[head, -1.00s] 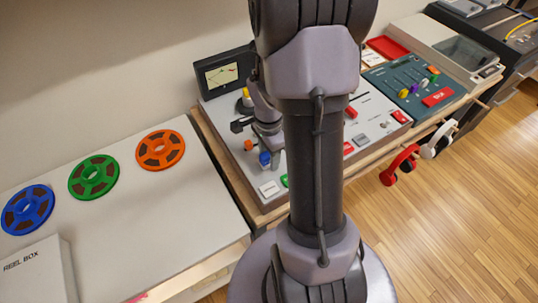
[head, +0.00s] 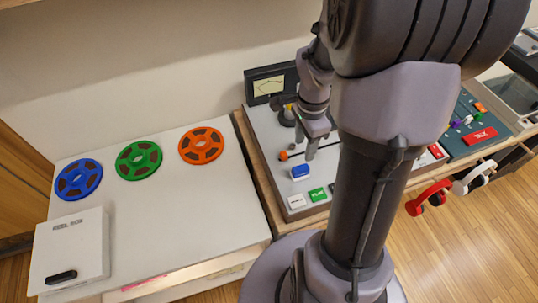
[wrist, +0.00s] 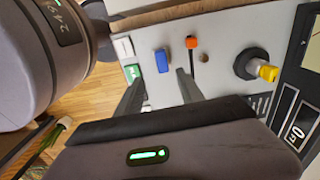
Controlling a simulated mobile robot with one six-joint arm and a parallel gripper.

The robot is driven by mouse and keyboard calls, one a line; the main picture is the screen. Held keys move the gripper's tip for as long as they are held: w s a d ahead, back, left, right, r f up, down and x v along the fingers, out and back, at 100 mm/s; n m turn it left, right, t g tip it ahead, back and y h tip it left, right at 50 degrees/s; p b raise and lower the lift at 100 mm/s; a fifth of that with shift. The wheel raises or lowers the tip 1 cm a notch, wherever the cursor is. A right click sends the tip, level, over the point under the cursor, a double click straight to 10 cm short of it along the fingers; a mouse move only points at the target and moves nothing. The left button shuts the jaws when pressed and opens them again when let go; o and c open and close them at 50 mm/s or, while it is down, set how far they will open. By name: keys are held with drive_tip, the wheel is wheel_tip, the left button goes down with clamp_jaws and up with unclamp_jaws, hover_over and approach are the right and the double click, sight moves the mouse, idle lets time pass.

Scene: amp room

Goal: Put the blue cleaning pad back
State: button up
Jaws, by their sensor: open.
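The blue cleaning pad (head: 300,171) is a small blue block with a pale lower part. It sits on the grey tape machine's top (head: 267,130), behind the green PLAY button and in front of an orange-tipped lever. My gripper (head: 311,152) is above the machine, close behind the pad. In the wrist view the pad (wrist: 162,61) shows between the two finger lines, just beyond the tips of my open gripper (wrist: 161,74). Nothing is between the fingers. Whether a finger touches the pad I cannot tell.
The orange-tipped lever (wrist: 192,42) and a black knob with a yellow tip (wrist: 256,68) stand near the fingers. Left are three reels on a white table (head: 200,230) and a reel box (head: 70,245).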

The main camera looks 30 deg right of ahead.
drive_tip(key=w+a+r+n+t, duration=0.1)
drive_tip(key=a+r+n+t, duration=0.1)
drive_tip(key=a+r+n, duration=0.45)
drive_tip(key=s+a+r+n+t, duration=0.1)
drive_tip(key=s+a+r+n, duration=0.1)
drive_tip(key=a, duration=0.3)
drive_tip(key=s+a+r+n+t+y, duration=0.1)
drive_tip(key=s+a+r+n, duration=0.2)
drive_tip(key=a, duration=0.3)
drive_tip(key=s+a+r+n+t+y, duration=0.1)
drive_tip(key=s+a+r+n, duration=0.2)
drive_tip(key=a+r+n, duration=0.1)
drive_tip(key=shift+s+a+r+t, duration=0.2)
drive_tip(key=shift+a+r+t, duration=0.25)
drive_tip(key=shift+a, duration=0.7)
drive_tip(key=shift+n, duration=0.25)
